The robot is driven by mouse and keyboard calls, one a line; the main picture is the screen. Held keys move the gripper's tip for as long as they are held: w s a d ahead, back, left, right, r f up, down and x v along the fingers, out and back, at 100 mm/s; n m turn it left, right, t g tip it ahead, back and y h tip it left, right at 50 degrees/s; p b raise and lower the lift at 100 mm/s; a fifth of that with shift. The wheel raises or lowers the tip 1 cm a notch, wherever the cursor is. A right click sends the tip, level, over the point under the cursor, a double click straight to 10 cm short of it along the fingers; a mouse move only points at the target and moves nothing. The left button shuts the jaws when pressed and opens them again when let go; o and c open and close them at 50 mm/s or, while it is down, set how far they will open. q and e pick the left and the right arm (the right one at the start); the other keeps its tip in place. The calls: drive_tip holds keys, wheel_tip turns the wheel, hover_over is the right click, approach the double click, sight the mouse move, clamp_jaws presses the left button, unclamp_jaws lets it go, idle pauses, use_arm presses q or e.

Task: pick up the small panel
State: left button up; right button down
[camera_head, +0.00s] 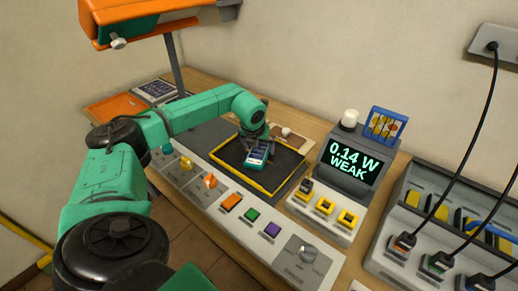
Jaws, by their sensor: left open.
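The small panel (257,155), a little dark blue plate with a pale edge, is on the black pad with a yellow rim (284,182). My left gripper (256,146) is open, directly above and around the far end of the small panel. Its fingers hide part of the panel, and I cannot tell whether they touch it. My right gripper is not in view.
A display (352,164) reading "0.14 W WEAK" stands right of the pad. A larger panel (155,89) lies at the back left. A charger rack with cables (440,262) is at the right. An orange lamp (150,18) hangs above.

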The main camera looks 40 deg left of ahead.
use_arm(q)
drive_tip(key=shift+w+a+f, duration=0.1)
drive_tip(key=shift+w+f, duration=0.05)
drive_tip(key=shift+f, duration=0.25)
drive_tip(key=c, duration=1.5)
drive_tip(key=shift+c, duration=0.2)
drive_tip(key=shift+r, duration=0.15)
